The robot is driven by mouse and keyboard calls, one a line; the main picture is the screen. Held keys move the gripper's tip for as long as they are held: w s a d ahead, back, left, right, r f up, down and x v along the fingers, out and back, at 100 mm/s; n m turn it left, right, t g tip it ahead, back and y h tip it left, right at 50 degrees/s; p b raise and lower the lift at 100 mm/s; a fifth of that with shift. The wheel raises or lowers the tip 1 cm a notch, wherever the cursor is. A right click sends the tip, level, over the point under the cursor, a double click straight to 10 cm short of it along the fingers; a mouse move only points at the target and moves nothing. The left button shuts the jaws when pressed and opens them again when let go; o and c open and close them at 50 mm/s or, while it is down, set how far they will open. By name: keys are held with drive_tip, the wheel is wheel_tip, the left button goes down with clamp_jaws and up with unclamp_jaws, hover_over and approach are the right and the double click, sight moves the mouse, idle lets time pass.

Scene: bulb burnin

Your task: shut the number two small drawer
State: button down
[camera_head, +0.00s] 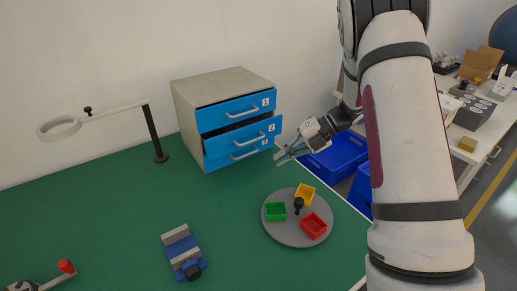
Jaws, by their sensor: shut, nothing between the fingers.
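A small wooden cabinet (190,112) with blue drawer fronts stands at the back of the green table. Its middle drawer (235,141), whose label looks like a 2, sticks out past the top drawer (232,113) and the bottom drawer (226,158). Each front has a pale bar handle. My gripper (280,158) is shut and empty. In the picture it is just right of the cabinet's lower right corner, below the right end of the middle drawer. It appears apart from the drawer, but the depth gap is hard to tell.
A grey round tray (277,232) with green, yellow and red bins stands in front of my gripper. A ring lamp (154,140) stands left of the cabinet. A blue and grey block fixture (182,250) lies at the front. Blue crates (340,153) stand beyond the table's right edge.

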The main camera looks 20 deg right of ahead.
drive_tip(key=d+r+m+t+y+b, duration=0.1)
drive_tip(key=d+m+t+y+b, duration=0.1)
drive_tip(key=d+m+t+y, duration=0.25)
approach(243, 135)
drive_tip(key=s+a+f, duration=0.1)
drive_tip(key=s+a, duration=0.2)
drive_tip(key=a, duration=0.1)
drive_tip(key=shift+w+a+f+n+t, duration=0.25)
drive_tip(key=shift+w+t, duration=0.1)
drive_tip(key=shift+w, duration=0.15)
drive_tip(key=shift+r, duration=0.1)
drive_tip(key=w, duration=0.2)
drive_tip(key=w+a+b, duration=0.1)
drive_tip(key=w, duration=0.1)
drive_tip(key=shift+w+a, duration=0.15)
drive_tip(key=shift+w, duration=0.15)
drive_tip(key=shift+a, duration=0.1)
drive_tip(key=shift+r, duration=0.1)
